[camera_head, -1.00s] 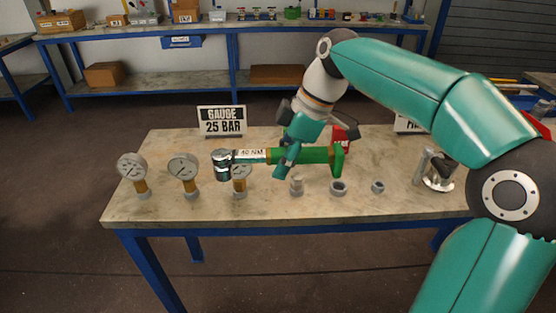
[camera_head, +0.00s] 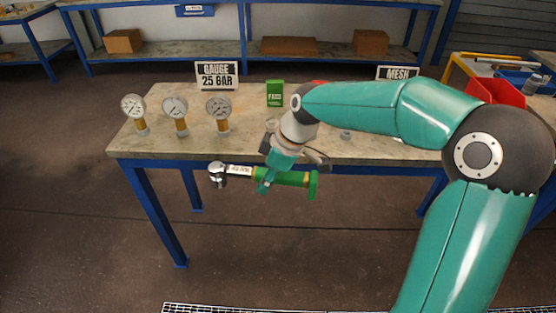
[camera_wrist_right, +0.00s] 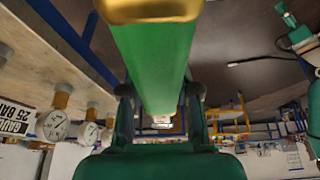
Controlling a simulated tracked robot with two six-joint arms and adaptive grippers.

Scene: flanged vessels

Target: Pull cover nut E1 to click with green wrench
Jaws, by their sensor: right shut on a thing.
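The green wrench (camera_head: 295,178) has a green handle, a pale labelled shaft and a chrome head (camera_head: 217,173) pointing left. My right gripper (camera_head: 268,179) is shut around its handle and holds it level in front of the table's front edge, clear of the tabletop. In the right wrist view the green handle (camera_wrist_right: 155,60) runs between the fingers and hides much of the middle. I cannot make out cover nut E1 in either view. My left gripper is not seen in the head view.
Three gauges on brass stems (camera_head: 175,108) stand at the table's left, before a "GAUGE 25 BAR" sign (camera_head: 217,74). A green box (camera_head: 275,93) stands behind my right wrist. A "MESH" sign (camera_head: 398,73) and red bins (camera_head: 494,92) are at right.

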